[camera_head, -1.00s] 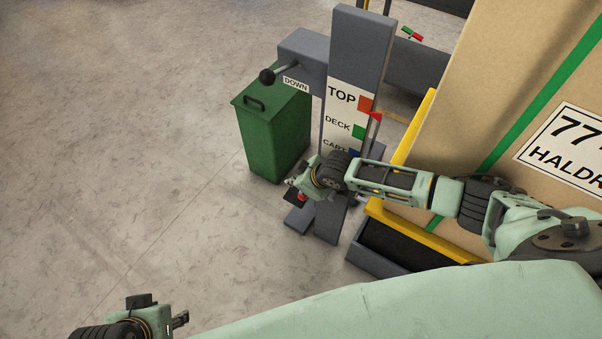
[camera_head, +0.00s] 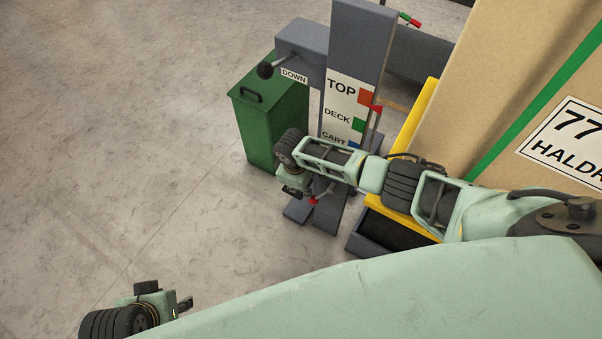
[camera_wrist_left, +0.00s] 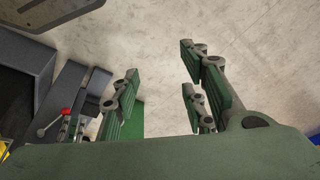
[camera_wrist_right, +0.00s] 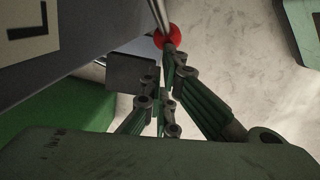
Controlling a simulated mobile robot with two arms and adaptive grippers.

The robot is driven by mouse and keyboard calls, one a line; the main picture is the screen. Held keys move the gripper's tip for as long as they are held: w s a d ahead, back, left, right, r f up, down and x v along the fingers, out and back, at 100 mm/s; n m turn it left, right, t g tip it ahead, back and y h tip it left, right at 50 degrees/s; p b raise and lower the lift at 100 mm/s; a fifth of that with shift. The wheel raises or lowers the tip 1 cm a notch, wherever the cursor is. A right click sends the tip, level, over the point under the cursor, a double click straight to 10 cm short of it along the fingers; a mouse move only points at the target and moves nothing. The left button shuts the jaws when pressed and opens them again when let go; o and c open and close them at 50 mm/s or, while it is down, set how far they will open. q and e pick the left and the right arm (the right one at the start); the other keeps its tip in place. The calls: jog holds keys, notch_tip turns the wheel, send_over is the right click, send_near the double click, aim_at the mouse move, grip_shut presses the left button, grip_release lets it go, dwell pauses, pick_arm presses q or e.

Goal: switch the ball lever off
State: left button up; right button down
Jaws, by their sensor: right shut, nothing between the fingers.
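A lever with a red ball (camera_head: 313,201) sits low on the grey column (camera_head: 357,40). The ball also shows in the right wrist view (camera_wrist_right: 172,38), on a thin metal rod, and in the left wrist view (camera_wrist_left: 66,112). My right gripper (camera_wrist_right: 166,72) is shut and empty, its fingertips close to the red ball; I cannot tell whether they touch. In the head view my right wrist partly hides this spot. A second lever with a black ball (camera_head: 265,70) sticks out higher up, beside a DOWN label. My left gripper (camera_wrist_left: 165,75) is open and empty, far from both levers.
A large cardboard box (camera_head: 500,90) and a yellow-edged frame (camera_head: 415,125) are at the right. The column carries a TOP, DECK, CART scale (camera_head: 343,112). The floor at the left is clear.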

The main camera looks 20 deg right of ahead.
pick_arm(q)
jog(key=shift+s+r+b, duration=0.4)
jog(key=shift+r+b, duration=0.1)
jog(key=shift+b, duration=0.2)
pick_arm(e)
jog(key=shift+g+h, duration=0.7)
jog(key=shift+g, duration=0.2)
jog(key=shift+s+d+f, duration=0.5)
jog(key=shift+s+f, duration=0.1)
jog(key=shift+f, duration=0.25)
jog(key=shift+s+d+f, duration=0.45)
jog(key=shift+s+f, duration=0.15)
jog(key=shift+f, duration=0.25)
jog(key=shift+f, duration=0.1)
